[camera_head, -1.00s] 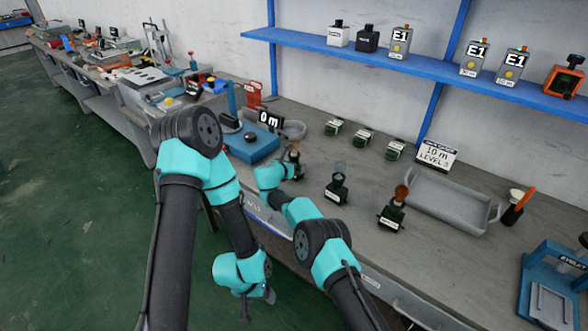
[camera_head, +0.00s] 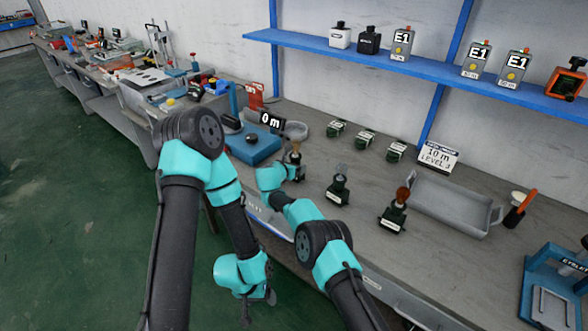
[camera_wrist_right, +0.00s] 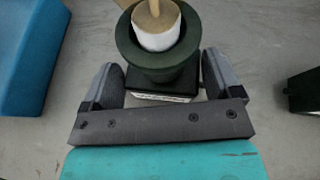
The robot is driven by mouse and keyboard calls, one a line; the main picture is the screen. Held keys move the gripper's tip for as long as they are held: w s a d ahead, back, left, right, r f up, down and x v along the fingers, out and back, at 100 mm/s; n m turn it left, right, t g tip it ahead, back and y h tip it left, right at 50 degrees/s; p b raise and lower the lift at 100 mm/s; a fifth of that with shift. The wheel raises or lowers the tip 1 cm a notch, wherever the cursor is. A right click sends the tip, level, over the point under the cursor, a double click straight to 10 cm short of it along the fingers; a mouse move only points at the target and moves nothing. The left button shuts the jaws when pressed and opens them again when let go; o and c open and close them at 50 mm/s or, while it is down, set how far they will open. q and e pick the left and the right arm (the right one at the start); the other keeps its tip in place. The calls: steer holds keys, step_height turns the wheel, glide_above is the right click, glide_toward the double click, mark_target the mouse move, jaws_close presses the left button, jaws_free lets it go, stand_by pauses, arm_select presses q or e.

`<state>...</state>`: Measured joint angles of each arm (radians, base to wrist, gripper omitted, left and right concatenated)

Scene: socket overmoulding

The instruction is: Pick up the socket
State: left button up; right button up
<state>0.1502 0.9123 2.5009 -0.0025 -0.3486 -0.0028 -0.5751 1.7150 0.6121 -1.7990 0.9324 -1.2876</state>
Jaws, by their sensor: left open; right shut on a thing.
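A dark green, flared socket (camera_wrist_right: 160,69) on a dark base with a white label stands at the centre of the right wrist view. A white and tan piece sits inside its mouth. My right gripper (camera_wrist_right: 158,82) has one finger on each side of it and is shut on it. In the head view this socket (camera_head: 295,158) is small, upright at bench level, and partly hidden by my right gripper. My left gripper (camera_head: 258,297) hangs low, open and apart from the bench, in front of its edge; its fingers are small in view.
Several small green blocks (camera_head: 366,137) lie behind. A blue scale (camera_head: 252,146) is left of the socket, and a grey tray (camera_head: 450,207) is at right.

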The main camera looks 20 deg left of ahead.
mark_target(293, 157)
steer(key=shift+r, duration=0.2)
step_height(293, 157, up, 3)
steer(key=shift+r, duration=0.2)
steer(key=s+d, duration=0.2)
steer(key=s, duration=0.5)
steer(key=s+d+r, duration=0.1)
steer(key=s+d, duration=0.1)
steer(key=s, duration=0.6)
steer(key=shift+s+d+r, duration=0.15)
steer(key=shift+d, duration=0.25)
steer(key=o, duration=0.4)
steer(key=shift+c, duration=0.2)
steer(key=c, duration=0.5)
steer(key=shift+w+a, duration=0.8)
steer(key=shift+w, duration=1.75)
steer(key=shift+w+a, duration=0.8)
steer(key=shift+w, duration=1.7)
steer(key=shift+w+a, duration=0.8)
steer(key=shift+w, duration=1.75)
